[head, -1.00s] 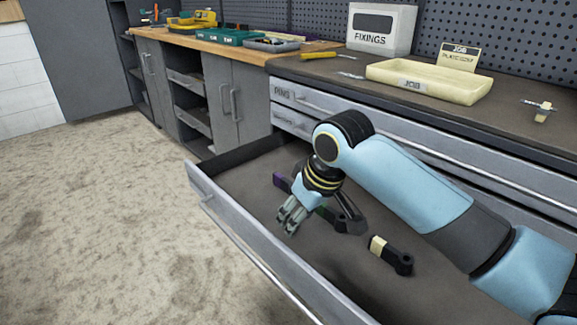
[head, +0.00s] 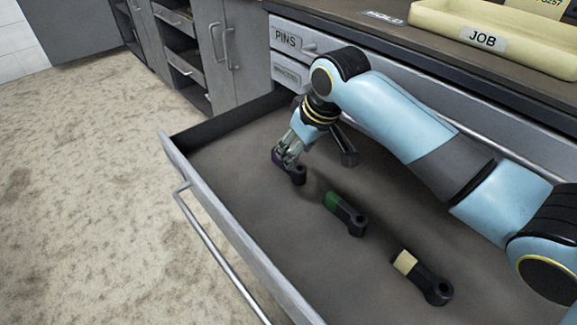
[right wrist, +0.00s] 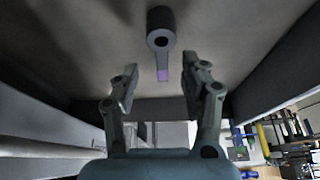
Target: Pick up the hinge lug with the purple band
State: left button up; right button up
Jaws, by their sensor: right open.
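The hinge lug with the purple band (head: 298,176) lies in the open drawer, partly covered by my right gripper in the head view. In the right wrist view the dark lug (right wrist: 160,38) shows its round eye and its purple band (right wrist: 163,74) lies between the two fingers in the picture. My right gripper (head: 285,154) is open and right at the lug; its fingers also show apart in the right wrist view (right wrist: 158,86). I cannot tell whether they touch the lug. My left gripper is not in view.
A green-banded lug (head: 345,213) and a cream-banded lug (head: 424,278) lie in the same drawer (head: 250,215), nearer me and to the right. The drawer's front wall (head: 205,200) stands to the left. The JOB tray (head: 535,45) is on the worktop.

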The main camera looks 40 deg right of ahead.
jog(key=b+x, duration=0.1)
jog(key=x, duration=0.1)
jog(key=b+x, duration=0.1)
jog(key=x, duration=0.1)
jog(key=shift+w+a+f, duration=0.15)
jog(key=shift+w+f, duration=0.1)
jog(key=shift+w, duration=0.1)
jog(key=c, duration=0.9)
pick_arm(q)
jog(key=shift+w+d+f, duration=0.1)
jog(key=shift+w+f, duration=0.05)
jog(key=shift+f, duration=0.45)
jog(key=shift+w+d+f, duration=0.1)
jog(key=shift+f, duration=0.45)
pick_arm(e)
grip_shut()
jog(key=shift+r, duration=0.1)
